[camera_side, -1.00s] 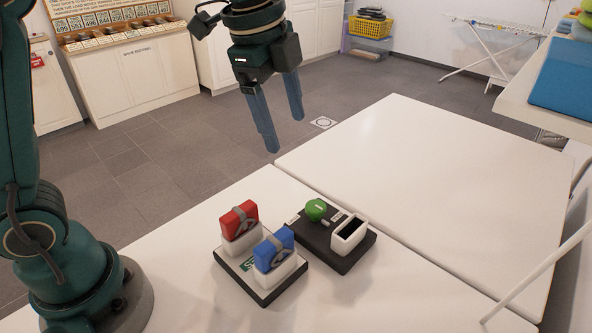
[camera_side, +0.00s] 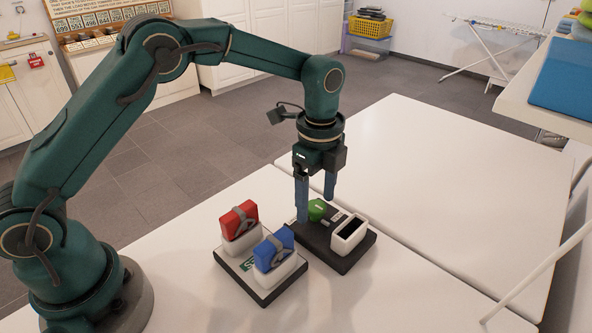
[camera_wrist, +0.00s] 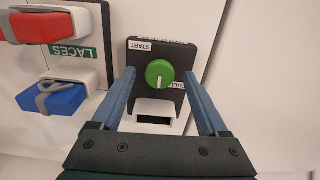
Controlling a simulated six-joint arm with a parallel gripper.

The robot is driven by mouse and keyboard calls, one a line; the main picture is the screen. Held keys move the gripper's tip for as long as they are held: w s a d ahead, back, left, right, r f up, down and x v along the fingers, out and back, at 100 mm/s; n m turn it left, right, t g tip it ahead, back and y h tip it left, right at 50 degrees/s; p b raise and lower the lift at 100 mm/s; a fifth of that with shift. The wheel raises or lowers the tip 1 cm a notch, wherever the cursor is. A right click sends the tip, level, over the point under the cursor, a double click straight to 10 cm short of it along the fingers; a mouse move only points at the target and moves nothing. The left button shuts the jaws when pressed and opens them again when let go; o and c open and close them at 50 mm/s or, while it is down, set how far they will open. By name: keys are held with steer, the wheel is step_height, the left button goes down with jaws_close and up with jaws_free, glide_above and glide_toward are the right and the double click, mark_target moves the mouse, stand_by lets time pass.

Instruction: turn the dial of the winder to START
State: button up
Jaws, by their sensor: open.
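The winder (camera_side: 341,261) is a black base on the white table, with a white open-topped box (camera_side: 350,229) at its right end in the side view. Its green dial (camera_side: 317,208) is partly hidden by my gripper there. In the wrist view the round green dial (camera_wrist: 160,74) shows whole, its white mark pointing down, away from the START label (camera_wrist: 140,46) at upper left. A second label is partly covered by my right finger. My gripper (camera_side: 316,208) is open, pointing down, with its fingers (camera_wrist: 158,88) on either side of the dial, apart from it.
Left of the winder stands a base marked LACES (camera_wrist: 70,52), holding a red block (camera_side: 239,219) and a blue block (camera_side: 274,249) with grey straps in white holders. The white table (camera_side: 440,190) behind and to the right is clear.

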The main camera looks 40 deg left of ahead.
steer(key=shift+f, duration=0.15)
jaws_close()
